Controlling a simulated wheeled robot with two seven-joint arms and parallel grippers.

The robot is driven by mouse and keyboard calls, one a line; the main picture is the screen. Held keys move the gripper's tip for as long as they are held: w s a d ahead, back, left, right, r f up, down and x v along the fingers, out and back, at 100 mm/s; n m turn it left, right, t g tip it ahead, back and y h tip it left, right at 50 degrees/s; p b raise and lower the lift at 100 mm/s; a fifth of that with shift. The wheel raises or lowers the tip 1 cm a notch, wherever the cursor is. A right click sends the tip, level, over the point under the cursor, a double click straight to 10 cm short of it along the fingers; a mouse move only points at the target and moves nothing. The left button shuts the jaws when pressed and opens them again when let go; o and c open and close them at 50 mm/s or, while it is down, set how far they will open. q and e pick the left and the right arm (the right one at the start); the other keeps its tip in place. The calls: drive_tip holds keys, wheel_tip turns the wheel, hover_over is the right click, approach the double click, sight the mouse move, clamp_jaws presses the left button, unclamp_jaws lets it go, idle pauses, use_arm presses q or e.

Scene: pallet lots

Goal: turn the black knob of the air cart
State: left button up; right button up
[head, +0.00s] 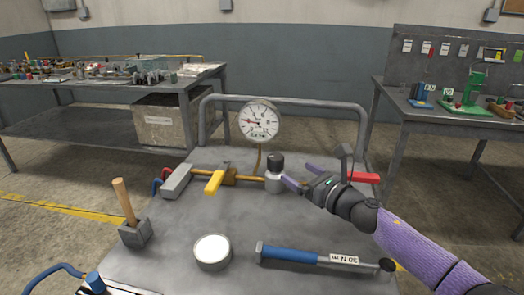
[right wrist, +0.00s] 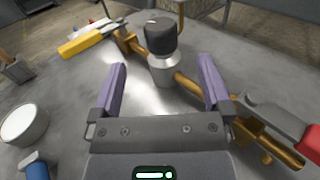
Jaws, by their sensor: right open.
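The black knob (head: 275,161) tops a silver regulator body (head: 274,182) on the brass pipe of the air cart (head: 218,200). In the right wrist view the black knob (right wrist: 161,36) stands upright, with a light mark on its top. My right gripper (head: 300,172) comes in from the right, close to the regulator. Its two purple fingers (right wrist: 161,82) are apart, on either side of the silver body in the wrist picture, with the knob beyond them. I cannot tell whether a finger touches. My left gripper is out of view.
A pressure gauge (head: 259,121) stands behind the knob. A yellow lever (head: 214,183) is to its left, a red lever (head: 365,177) to its right beside my gripper. A wooden-handled tool (head: 124,200), a white-topped round tin (head: 212,250) and a blue-handled tool (head: 300,255) occupy the cart's front.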

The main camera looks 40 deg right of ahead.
sight(282, 162)
drive_tip(key=w+b, duration=0.3)
drive_tip(key=w, duration=0.4)
drive_tip(key=shift+w+d, duration=0.15)
drive_tip(key=shift+w, duration=0.65)
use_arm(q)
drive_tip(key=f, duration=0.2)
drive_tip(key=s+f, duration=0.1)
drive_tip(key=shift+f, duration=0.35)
use_arm(e)
drive_tip(key=shift+w, duration=0.2)
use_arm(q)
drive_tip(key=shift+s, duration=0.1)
